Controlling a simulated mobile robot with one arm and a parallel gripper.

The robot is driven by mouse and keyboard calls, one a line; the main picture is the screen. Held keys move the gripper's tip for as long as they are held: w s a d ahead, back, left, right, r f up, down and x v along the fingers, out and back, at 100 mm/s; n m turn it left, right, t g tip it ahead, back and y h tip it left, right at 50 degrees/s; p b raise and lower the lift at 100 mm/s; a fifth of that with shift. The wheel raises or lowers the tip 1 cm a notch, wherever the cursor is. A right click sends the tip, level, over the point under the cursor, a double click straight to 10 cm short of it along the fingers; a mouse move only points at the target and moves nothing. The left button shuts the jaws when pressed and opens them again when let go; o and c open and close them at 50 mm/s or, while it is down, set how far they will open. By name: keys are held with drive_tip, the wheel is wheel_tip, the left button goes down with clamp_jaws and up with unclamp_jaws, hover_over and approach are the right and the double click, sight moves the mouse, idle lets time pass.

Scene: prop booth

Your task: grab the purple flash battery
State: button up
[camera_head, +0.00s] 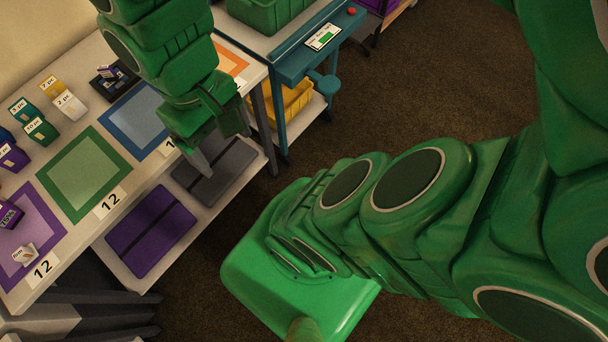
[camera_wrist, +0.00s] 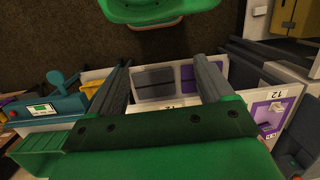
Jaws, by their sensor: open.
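A purple block with a white printed label (camera_head: 10,215) stands on the purple-bordered square at the left edge of the head view. A similar purple block with a label (camera_head: 12,157) is farther back, partly cut off by the frame edge. I cannot tell from the labels which is the flash battery. In the wrist view a small purple item (camera_wrist: 266,127) shows on the purple square at the right. My gripper (camera_head: 212,150) hangs near the table's front edge, to the right of both blocks and apart from them. In the wrist view (camera_wrist: 161,66) its fingers are spread, with nothing between them.
The table (camera_head: 68,235) carries purple, green, blue and orange squares. Green, orange and white labelled boxes stand behind the squares. A lower shelf (camera_head: 185,188) holds purple and grey mats. A teal cart (camera_head: 290,70) with a green bin stands at the right. Brown floor is open beyond.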

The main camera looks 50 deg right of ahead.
drive_tip(key=shift+d+f+m, duration=0.1)
drive_tip(key=shift+d+m, duration=0.2)
drive_tip(key=shift+d, duration=0.5)
drive_tip(key=m+g+y, duration=0.3)
drive_tip(key=m+y, duration=0.7)
drive_tip(key=m, duration=0.1)
hover_over(4, 215)
drive_tip(key=s+d, duration=0.6)
drive_tip(key=d, duration=0.4)
wheel_tip(4, 215, down, 11)
drive_tip(key=w+a+f+m+y, duration=0.1)
drive_tip(key=w+a+f, duration=0.1)
drive_tip(key=w+f, duration=0.1)
drive_tip(key=w+a+f+m+t, duration=0.1)
drive_tip(key=w+f, duration=0.2)
drive_tip(key=w+a+f+m+y, duration=0.1)
drive_tip(key=w+a+f+m, duration=0.1)
drive_tip(key=w+f, duration=0.1)
drive_tip(key=shift+w+a+f+t+y, duration=0.1)
drive_tip(key=shift+a+f+t+y, duration=0.2)
drive_tip(key=shift+f, duration=0.1)
drive_tip(key=shift+w+a+f, duration=0.15)
drive_tip(key=shift+a+f, duration=0.05)
drive_tip(key=shift+f, duration=0.15)
drive_tip(key=shift+x, duration=3.8)
drive_tip(key=c, duration=1.3)
